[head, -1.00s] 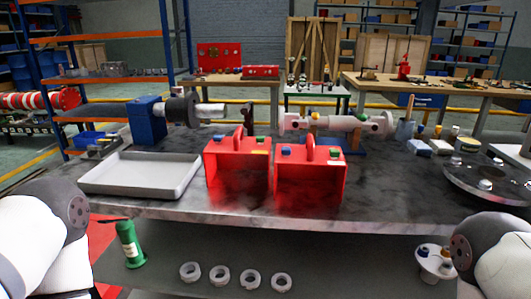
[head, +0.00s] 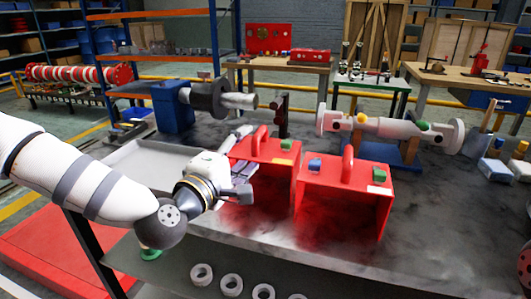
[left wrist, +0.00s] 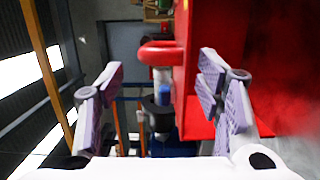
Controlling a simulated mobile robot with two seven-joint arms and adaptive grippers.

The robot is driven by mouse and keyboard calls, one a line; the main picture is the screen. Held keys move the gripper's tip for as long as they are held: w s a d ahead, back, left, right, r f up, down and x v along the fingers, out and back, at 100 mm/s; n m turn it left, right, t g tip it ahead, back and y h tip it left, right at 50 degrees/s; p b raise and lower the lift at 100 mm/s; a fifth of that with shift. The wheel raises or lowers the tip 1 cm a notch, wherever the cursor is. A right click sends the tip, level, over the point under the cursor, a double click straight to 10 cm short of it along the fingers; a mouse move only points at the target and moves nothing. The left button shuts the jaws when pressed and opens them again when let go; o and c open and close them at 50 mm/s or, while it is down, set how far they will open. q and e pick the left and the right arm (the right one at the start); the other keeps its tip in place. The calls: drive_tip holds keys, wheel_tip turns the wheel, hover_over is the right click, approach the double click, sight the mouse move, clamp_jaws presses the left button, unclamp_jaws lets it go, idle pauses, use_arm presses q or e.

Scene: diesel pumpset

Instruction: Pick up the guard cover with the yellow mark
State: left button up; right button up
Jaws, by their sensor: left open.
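Two red guard covers stand side by side on the dark bench, each with an arched handle on top. The right cover (head: 345,200) carries a pale label instead. My left gripper (head: 241,160) is at the left side of the yellow-marked cover and hides part of it. In the left wrist view its jaws (left wrist: 160,95) are open, with a red handle (left wrist: 158,52) showing beyond and between them and red panel to the right. I cannot tell whether they touch. My right gripper is out of view.
A grey tray (head: 135,160) lies left of the covers, partly behind my left arm. A blue-mounted shaft unit (head: 172,108) and a pale pipe coupling (head: 390,130) stand behind. Several white rings (head: 232,284) lie on the lower shelf.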

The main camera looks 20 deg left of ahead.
sight(264, 137)
use_arm(q)
drive_tip(key=w, duration=0.2)
drive_tip(key=w+d, duration=0.1)
drive_tip(key=w, duration=0.4)
drive_tip(key=shift+w+d+f, duration=0.15)
drive_tip(key=shift+d+f, duration=0.25)
drive_tip(key=shift+r, duration=0.1)
clamp_jaws()
